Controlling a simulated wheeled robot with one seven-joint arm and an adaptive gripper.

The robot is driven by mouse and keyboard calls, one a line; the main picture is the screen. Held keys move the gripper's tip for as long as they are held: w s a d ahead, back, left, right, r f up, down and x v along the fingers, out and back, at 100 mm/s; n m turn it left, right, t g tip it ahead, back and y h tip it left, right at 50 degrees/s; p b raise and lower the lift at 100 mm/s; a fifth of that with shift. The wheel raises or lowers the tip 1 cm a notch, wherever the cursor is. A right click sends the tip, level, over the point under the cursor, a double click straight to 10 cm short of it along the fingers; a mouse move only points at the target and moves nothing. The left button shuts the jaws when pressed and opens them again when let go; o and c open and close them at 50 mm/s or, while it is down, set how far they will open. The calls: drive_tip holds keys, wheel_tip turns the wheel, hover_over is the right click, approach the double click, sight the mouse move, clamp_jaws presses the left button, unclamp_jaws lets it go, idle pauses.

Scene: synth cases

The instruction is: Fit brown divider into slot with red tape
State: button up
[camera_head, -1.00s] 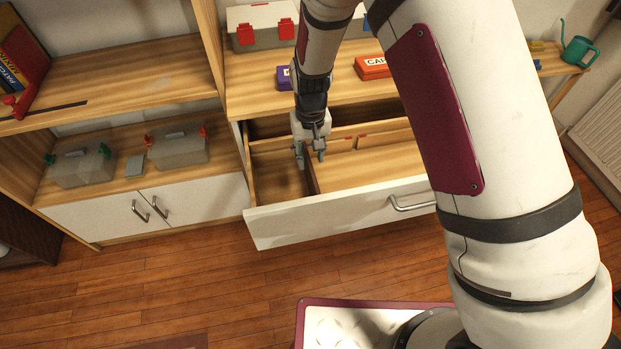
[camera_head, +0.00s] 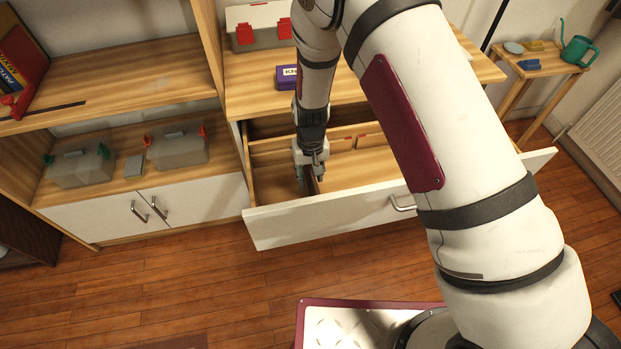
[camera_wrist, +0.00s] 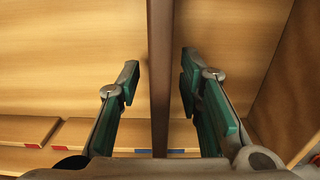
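The brown divider (camera_wrist: 160,70) is a thin upright board inside the open drawer (camera_head: 280,222). In the wrist view it runs from the top edge down to a strip of blue tape (camera_wrist: 172,151). My gripper (camera_wrist: 158,85) is open, its green-padded fingers on either side of the divider with a gap on each side. In the head view my gripper (camera_head: 311,184) is down in the drawer, partly hiding the divider (camera_head: 314,186). Red tape (camera_wrist: 33,146) shows at the lower left of the wrist view, and another red piece (camera_wrist: 315,159) at the lower right edge.
The drawer's white front has a metal handle (camera_head: 402,204). A purple labelled box (camera_head: 287,77) and a grey box with red latches (camera_head: 258,36) stand on the top above. Low shelves with clear bins (camera_head: 80,167) are at left. Open floor lies in front.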

clamp_jaws()
drive_tip(key=shift+r, duration=0.1)
